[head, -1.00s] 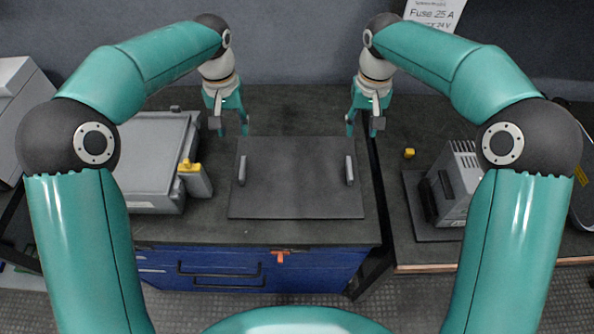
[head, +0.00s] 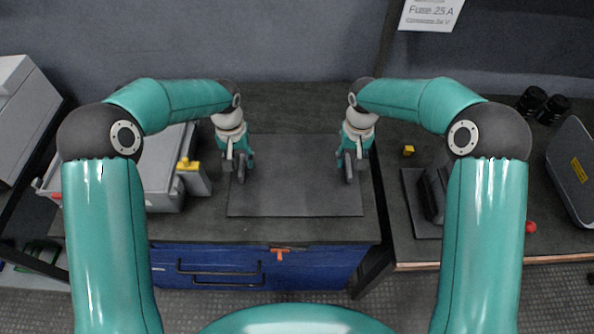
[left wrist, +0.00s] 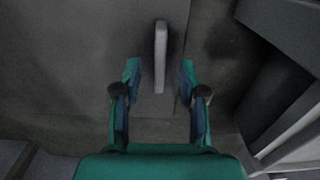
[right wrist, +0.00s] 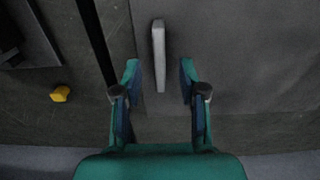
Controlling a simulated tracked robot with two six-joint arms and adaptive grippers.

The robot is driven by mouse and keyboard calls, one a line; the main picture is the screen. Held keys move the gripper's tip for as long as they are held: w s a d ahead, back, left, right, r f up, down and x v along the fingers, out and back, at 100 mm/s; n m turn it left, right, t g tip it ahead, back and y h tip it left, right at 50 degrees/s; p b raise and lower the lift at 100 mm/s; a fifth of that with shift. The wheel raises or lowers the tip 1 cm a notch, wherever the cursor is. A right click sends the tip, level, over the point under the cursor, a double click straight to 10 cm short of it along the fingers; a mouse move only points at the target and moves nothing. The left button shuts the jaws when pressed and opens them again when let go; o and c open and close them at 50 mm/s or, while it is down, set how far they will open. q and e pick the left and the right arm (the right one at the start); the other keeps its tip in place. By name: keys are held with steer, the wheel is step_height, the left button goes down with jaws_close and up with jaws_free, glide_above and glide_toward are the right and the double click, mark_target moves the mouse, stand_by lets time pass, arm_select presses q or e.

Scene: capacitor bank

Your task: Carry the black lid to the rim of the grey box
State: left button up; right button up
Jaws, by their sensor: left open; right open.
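The black lid (head: 295,195) is a flat dark panel lying on the dark bench, with an upright grey handle near each side. My left gripper (head: 240,168) is open over the lid's left handle. In the left wrist view that handle (left wrist: 160,45) appears between its fingers. My right gripper (head: 352,165) is open over the right handle, and in the right wrist view this handle (right wrist: 158,45) appears between its fingers. Neither gripper visibly grips a handle. The grey box (head: 167,198) stands left of the lid, partly hidden by my left arm.
A grey device with a yellow top (head: 193,180) stands between the box and lid. A small yellow piece (head: 408,150) lies on the right bench, beyond a gap between the benches. Blue drawers (head: 210,268) are below the front edge. Bare bench lies behind the lid.

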arm_select(q)
steer(key=shift+f, duration=1.45)
arm_select(e)
steer(key=shift+f, duration=1.45)
arm_select(q)
jaws_close()
arm_select(e)
jaws_close()
